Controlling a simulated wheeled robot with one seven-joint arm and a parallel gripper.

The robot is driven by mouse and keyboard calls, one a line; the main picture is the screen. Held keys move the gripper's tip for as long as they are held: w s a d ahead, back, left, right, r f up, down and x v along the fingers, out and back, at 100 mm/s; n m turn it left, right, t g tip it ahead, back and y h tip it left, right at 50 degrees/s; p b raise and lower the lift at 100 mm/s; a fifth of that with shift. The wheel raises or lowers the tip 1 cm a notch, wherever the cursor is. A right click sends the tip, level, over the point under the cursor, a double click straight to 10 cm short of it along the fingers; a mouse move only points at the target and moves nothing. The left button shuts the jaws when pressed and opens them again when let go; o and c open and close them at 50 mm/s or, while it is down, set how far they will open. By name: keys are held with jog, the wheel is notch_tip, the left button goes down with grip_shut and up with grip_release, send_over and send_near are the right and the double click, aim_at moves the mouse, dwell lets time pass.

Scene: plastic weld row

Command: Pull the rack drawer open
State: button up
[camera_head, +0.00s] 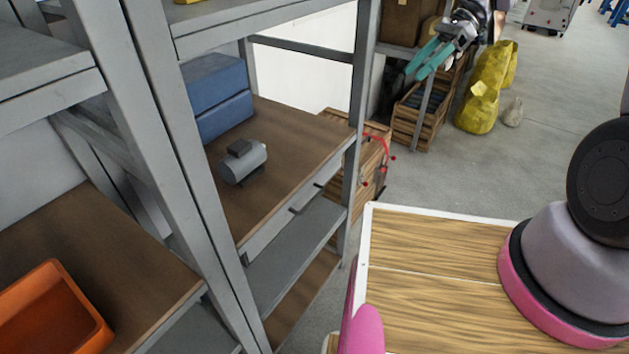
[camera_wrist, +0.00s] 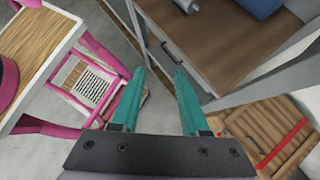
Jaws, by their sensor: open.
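The rack drawer's grey front (camera_head: 281,224) sits just under the brown shelf board of the grey rack, with small dark handles (camera_head: 297,210) on it. It looks flush with the board's edge, so shut. In the wrist view the drawer front (camera_wrist: 190,66) runs along the board's edge, just beyond the fingertips. My gripper (camera_head: 416,73), with teal fingers, is at the upper right in the head view, apart from the drawer. In the wrist view my gripper (camera_wrist: 158,80) is open, with only floor and rack visible between its fingers.
A grey motor-like part (camera_head: 243,162) and a blue box (camera_head: 218,96) stand on the board. Wooden crates (camera_head: 415,118) and yellow bags (camera_head: 482,95) are beyond the rack. An orange bin (camera_head: 50,318) is at lower left. Free floor (camera_head: 440,175) lies right of the rack.

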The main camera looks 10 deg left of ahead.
jog(key=a+f+m+g+y, duration=0.2)
jog(key=a+f+m, duration=0.15)
jog(key=f, duration=0.55)
jog(key=a+f+m+g+y, duration=0.2)
jog(key=a+f+m, duration=0.15)
jog(key=f, duration=0.55)
jog(key=m+t+y, duration=0.2)
jog(key=m+y, duration=0.4)
jog(key=m, duration=0.4)
send_near(314, 199)
jog(key=x, duration=1)
jog(key=shift+f, duration=0.3)
grip_shut()
